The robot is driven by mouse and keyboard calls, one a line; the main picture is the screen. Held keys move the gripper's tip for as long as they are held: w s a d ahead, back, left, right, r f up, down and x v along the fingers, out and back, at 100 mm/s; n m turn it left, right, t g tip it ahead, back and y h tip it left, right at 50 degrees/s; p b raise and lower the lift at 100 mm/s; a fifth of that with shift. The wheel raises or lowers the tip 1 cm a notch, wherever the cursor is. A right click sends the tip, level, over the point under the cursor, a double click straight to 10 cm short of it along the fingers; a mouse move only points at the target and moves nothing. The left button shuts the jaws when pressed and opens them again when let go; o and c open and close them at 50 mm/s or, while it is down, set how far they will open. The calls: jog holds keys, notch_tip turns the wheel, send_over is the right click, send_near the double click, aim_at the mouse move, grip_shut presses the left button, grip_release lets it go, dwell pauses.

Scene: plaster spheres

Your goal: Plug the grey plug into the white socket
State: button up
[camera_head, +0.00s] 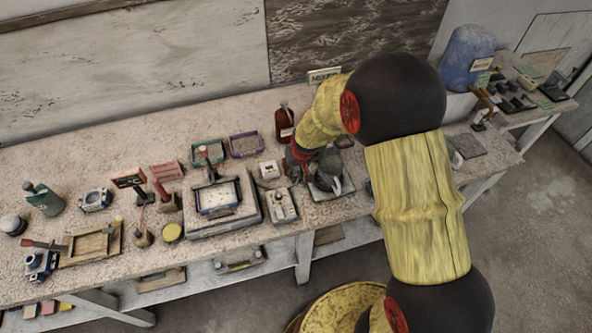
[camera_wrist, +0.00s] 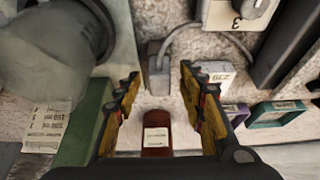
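My gripper (camera_wrist: 160,76) is open in the wrist view, its two fingers wide apart. A small grey block with a grey cable, seemingly the plug (camera_wrist: 155,66), shows between the fingertips with a gap on both sides. Its cable arches up and to the right. I cannot tell its depth relative to the fingertips. A white unit marked 3 (camera_wrist: 226,14), possibly the socket, is at the top right; its upper part is cut off. It seems to be the pale unit (camera_head: 283,206) in the head view. There my arm and gripper (camera_head: 301,153) hide much of the spot.
A red-brown bottle (camera_wrist: 157,138) stands behind the grey block. A white box (camera_wrist: 213,76) sits to the right, before small purple and teal trays (camera_wrist: 278,113). A large grey cylinder (camera_wrist: 62,32) crowds the left. The bench (camera_head: 100,167) holds many tools.

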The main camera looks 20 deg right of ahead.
jog(key=shift+c, duration=1.2)
jog(key=c, duration=0.7)
grip_shut()
jog(key=shift+r, duration=0.1)
